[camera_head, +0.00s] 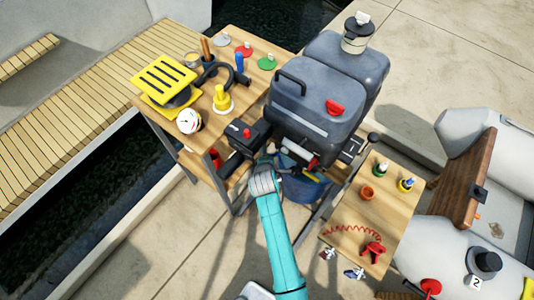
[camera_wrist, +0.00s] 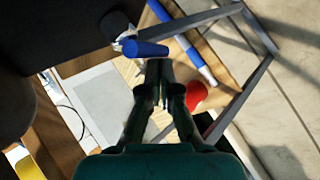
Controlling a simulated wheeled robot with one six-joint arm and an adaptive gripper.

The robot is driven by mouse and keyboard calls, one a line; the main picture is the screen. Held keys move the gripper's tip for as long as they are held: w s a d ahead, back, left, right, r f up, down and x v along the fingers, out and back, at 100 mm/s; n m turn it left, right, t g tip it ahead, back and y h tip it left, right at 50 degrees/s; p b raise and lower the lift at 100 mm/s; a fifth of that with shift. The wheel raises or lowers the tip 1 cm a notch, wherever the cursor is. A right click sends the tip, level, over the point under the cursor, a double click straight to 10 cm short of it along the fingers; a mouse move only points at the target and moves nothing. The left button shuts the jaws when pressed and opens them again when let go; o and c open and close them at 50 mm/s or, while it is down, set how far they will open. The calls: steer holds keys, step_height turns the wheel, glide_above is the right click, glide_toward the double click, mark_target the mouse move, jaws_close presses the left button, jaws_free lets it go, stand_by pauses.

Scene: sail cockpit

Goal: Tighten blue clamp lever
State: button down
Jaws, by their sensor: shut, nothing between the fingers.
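The blue clamp lever (camera_wrist: 146,49) shows in the wrist view as a short blue bar on a dark mount, just beyond my fingertips. My gripper (camera_wrist: 158,68) is shut and empty, its tips close below the bar's right half. I cannot tell whether they touch it. In the head view my arm reaches in under the grey outboard motor (camera_head: 318,100). My fingers and the lever cannot be made out clearly there.
A blue-and-white rod (camera_wrist: 195,58) and a red cylinder (camera_wrist: 196,96) lie close to the right of my fingers in the wrist view. In the head view, wooden tables stand left (camera_head: 185,135) and right (camera_head: 385,215) of the motor, and a blue bucket (camera_head: 305,190) is below.

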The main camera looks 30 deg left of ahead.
steer(key=shift+r, duration=0.1)
steer(key=shift+r, duration=0.7)
steer(key=v, duration=1.2)
steer(key=shift+s+d+f, duration=0.1)
stand_by(0.3)
